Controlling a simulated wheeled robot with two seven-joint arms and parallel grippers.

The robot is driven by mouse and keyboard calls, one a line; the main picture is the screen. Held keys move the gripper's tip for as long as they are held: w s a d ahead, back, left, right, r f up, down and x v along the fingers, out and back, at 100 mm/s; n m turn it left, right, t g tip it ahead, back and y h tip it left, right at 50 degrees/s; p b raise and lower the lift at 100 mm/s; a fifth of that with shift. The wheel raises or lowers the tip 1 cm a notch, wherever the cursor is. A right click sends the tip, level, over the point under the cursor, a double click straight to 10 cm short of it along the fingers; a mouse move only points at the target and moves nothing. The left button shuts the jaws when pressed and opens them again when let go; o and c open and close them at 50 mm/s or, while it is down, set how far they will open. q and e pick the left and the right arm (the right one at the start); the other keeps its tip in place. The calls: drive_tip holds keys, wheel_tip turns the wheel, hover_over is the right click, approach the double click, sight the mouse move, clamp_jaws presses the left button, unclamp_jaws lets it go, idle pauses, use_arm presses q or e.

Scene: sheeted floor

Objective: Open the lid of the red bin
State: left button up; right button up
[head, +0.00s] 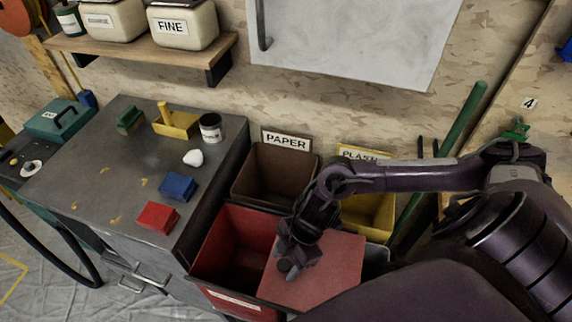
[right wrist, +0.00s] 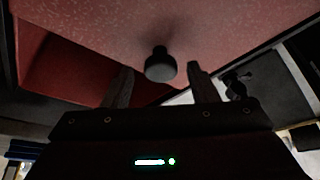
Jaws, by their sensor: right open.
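The red bin (head: 222,252) stands on the floor right of the grey cabinet, with its dark interior showing on its left side. Its flat red lid (head: 335,268) lies across the right part of the opening. My right gripper (head: 288,268) is over the lid's left part, pointing down. In the right wrist view, a black round knob (right wrist: 160,66) stands on the lid (right wrist: 235,25). The open fingers of my right gripper (right wrist: 158,80) are on either side of it, with gaps showing. My left gripper is not in view.
A brown bin (head: 262,172) labelled PAPER and a yellow bin (head: 372,215) stand behind the red bin. The grey cabinet (head: 95,190) with small blocks on top is at the left. A green pole (head: 440,165) leans at the right.

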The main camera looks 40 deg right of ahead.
drive_tip(key=v, duration=0.7)
drive_tip(key=shift+r, duration=0.4)
drive_tip(key=shift+d, duration=0.1)
